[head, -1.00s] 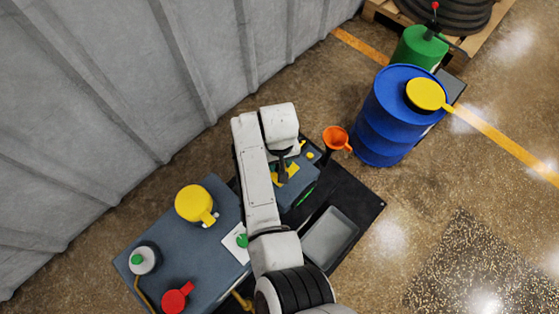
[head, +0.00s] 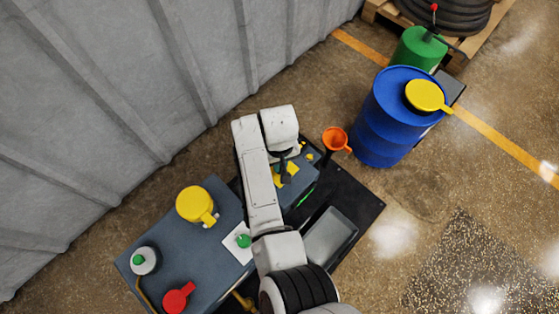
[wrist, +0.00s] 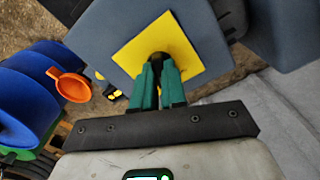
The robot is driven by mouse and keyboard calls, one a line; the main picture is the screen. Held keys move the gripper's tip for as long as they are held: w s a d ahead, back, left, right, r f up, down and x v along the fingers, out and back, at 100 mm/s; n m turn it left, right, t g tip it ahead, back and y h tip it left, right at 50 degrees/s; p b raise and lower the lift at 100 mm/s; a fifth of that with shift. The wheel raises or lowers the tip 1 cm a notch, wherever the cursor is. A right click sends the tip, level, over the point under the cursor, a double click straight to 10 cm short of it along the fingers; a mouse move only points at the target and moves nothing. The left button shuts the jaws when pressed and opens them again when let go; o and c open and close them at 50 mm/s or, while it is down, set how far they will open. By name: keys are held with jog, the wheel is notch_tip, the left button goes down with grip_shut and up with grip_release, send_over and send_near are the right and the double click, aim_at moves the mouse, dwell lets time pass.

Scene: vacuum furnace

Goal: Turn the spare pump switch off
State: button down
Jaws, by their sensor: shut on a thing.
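The spare pump switch appears as a black knob (wrist: 160,63) on a square yellow plate (wrist: 188,57), fixed to a grey-blue box. The same yellow plate (head: 291,168) shows in the head view, partly hidden by my arm. My gripper (wrist: 159,85) has green fingers and is shut on the black knob, just in front of the plate. The fingers cover much of the knob, so its exact turned position cannot be told. In the head view my gripper (head: 285,172) is at the plate and small.
An orange funnel (head: 335,138) and a blue drum (head: 384,120) stand right of the box. A grey tray (head: 330,238) lies nearer. At left, a grey-blue surface carries a yellow piece (head: 195,204) and a red one (head: 177,299). A ribbed grey wall (head: 110,90) rises behind.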

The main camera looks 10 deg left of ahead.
jog(key=shift+d+r+n+p, duration=0.1)
jog(key=shift+r+n+p, duration=0.1)
jog(key=shift+n+p, duration=0.85)
jog(key=n+p, duration=0.2)
jog(key=shift+n, duration=0.35)
jog(key=n+p, duration=0.2)
jog(key=n, duration=0.4)
jog(key=shift+f, duration=0.2)
jog(key=shift+n, duration=0.3)
jog(key=c, duration=1.2)
grip_release()
notch_tip(320, 180, up, 11)
jog(key=p, duration=0.4)
jog(key=shift+f, duration=0.1)
